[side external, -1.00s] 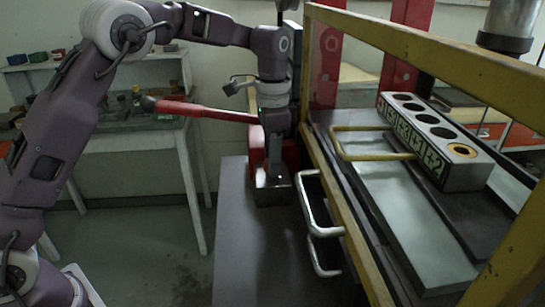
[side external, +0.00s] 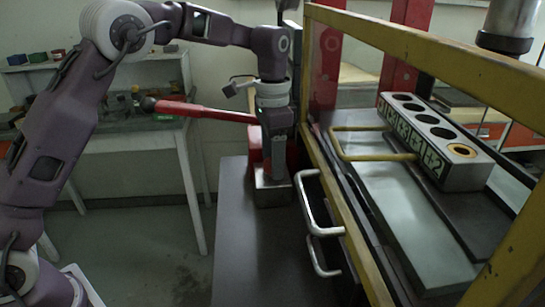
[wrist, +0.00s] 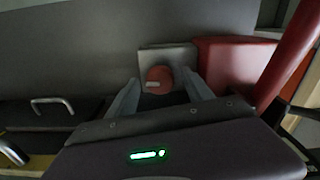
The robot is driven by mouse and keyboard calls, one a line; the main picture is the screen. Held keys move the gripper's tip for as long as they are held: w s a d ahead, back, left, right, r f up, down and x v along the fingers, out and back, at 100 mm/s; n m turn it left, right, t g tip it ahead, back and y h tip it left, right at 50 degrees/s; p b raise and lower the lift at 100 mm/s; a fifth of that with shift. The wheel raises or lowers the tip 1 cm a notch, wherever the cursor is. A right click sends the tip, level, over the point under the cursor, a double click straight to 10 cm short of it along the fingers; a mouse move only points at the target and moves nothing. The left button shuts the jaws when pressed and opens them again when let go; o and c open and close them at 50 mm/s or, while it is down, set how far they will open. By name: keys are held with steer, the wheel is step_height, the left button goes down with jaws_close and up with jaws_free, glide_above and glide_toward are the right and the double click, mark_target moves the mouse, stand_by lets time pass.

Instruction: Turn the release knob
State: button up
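The release knob (wrist: 158,78) is a round orange-red knob with a small pale mark, seen from above in the wrist view. It sits on a grey metal block (wrist: 165,56) beside a red housing (wrist: 225,65). My gripper (wrist: 161,86) is open, with one finger to the left of the knob and one to the right. Gaps show between knob and fingers, so I see no grip on it. In the side view my gripper (side external: 279,160) points down over the metal block (side external: 270,192). The knob is hidden there.
A red lever (side external: 205,112) with a dark ball end extends left from the housing. A yellow frame (side external: 345,215) and silver handles (side external: 310,205) stand close on the right. A block with several holes (side external: 440,145) lies behind the frame. The grey bench top (side external: 240,250) is clear in front.

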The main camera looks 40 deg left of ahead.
step_height(320, 180, up, 6)
steer(key=shift+r, duration=0.1)
steer(key=shift+s+r, duration=0.1)
steer(key=shift+r, duration=0.45)
steer(key=s+a+r+n+t, duration=0.1)
steer(key=s+a+r+n, duration=0.1)
steer(key=s+r, duration=0.35)
steer(key=s+a+r+n+t, duration=0.1)
steer(key=s+r+n+t, duration=0.1)
steer(key=s, duration=0.7)
steer(key=s+f+n+t, duration=0.1)
steer(key=s+f, duration=0.2)
steer(key=s, duration=0.5)
steer(key=s+a+f+n+t, duration=0.1)
steer(key=s+f, duration=0.3)
steer(key=s, duration=0.5)
steer(key=shift+f+n+t, duration=0.2)
steer(key=shift+n+t, duration=0.1)
steer(key=shift+n, duration=0.2)
steer(key=shift+s+a, duration=0.1)
